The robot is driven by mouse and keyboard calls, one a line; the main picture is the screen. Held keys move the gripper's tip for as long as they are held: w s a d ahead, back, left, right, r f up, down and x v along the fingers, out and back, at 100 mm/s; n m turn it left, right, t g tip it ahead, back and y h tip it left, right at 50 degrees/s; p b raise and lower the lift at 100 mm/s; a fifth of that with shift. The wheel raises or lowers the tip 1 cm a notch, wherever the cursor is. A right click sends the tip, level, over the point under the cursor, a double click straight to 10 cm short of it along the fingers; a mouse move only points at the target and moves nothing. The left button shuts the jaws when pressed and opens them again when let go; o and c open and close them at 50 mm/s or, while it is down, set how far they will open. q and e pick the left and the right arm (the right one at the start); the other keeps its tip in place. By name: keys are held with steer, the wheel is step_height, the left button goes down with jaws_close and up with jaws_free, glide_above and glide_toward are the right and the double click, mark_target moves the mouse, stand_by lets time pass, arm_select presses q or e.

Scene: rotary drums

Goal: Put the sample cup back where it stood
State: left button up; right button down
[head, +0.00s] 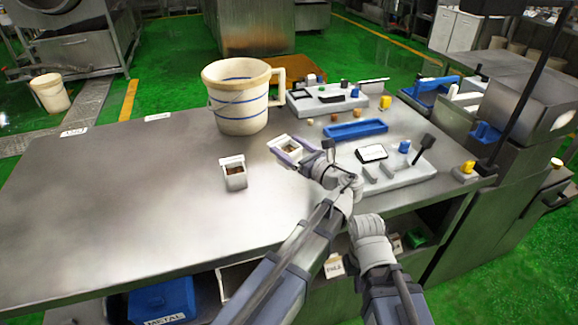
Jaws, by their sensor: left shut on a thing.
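The second small white cup, with brown contents (235,178), stands upright on the table, apart from the gripper. My right gripper (368,225) is at the table's front edge, low and to the right; its fingers cannot be made out.
A large cream jug (238,113) with blue bands stands behind the cups. The steel table (110,205) is bare on the left. A blue bin (160,298) sits on the shelf below.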

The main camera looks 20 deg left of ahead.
arm_select(q)
steer(key=shift+f+b, duration=1.8)
steer(key=shift+f, duration=0.1)
steer(key=shift+f, duration=0.15)
steer(key=o, duration=1.4)
steer(key=shift+c, duration=0.2)
steer(key=shift+r, duration=0.2)
